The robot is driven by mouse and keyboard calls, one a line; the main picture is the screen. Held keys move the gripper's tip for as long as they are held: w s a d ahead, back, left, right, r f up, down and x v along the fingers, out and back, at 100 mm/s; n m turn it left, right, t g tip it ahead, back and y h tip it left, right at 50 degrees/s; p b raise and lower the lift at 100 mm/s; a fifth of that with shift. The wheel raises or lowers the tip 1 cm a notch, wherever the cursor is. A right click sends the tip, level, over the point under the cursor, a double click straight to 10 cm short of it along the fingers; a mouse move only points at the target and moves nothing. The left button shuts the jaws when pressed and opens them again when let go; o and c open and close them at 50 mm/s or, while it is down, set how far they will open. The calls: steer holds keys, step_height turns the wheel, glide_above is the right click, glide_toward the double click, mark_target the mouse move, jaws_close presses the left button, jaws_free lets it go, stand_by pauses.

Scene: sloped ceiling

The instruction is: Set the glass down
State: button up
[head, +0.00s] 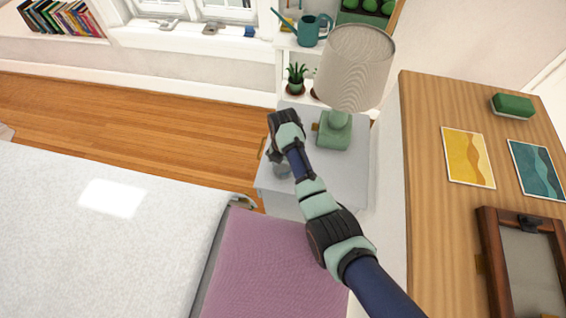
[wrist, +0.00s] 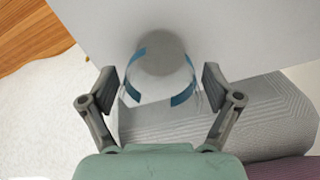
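A clear glass with blue bands (wrist: 183,92) shows between the fingers of my gripper (wrist: 160,82) in the wrist view. I look down into it, and its round base lies over the pale nightstand top (wrist: 250,40). The fingers stand wide apart, one on each side of the glass. I cannot tell whether they press on its wall. In the head view the glass (head: 282,171) is small and faint just below my gripper (head: 274,156), over the front left part of the nightstand (head: 345,185). Whether its base touches the top is unclear.
A lamp with a green base (head: 335,131) stands on the nightstand, right of my gripper. The bed (head: 100,230) with a mauve pillow (head: 262,265) lies in front. A shelf with a potted plant (head: 296,78) is behind. The nightstand's front right is clear.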

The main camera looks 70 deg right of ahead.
step_height(320, 180, up, 12)
steer(key=p, duration=0.3)
steer(key=shift+r, duration=0.2)
stand_by(0.4)
steer(key=w+a+r+m+t+h, duration=0.1)
steer(key=w+a+r+m+t, duration=0.25)
steer(key=w+a, duration=0.45)
steer(key=w+a+r+m+t+h, duration=0.2)
steer(key=w+a+m, duration=0.2)
steer(key=a, duration=0.8)
steer(key=s+a+r+m+t+y, duration=0.1)
steer(key=s+a+r+m+t, duration=0.1)
steer(key=a+r, duration=0.4)
steer(key=s+a+r+m+t+y, duration=0.2)
steer(key=a+r+m+t, duration=0.3)
steer(key=a, duration=1)
step_height(320, 180, up, 2)
steer(key=shift+s+r+m, duration=0.15)
steer(key=shift+s+m, duration=0.25)
steer(key=shift+m, duration=0.55)
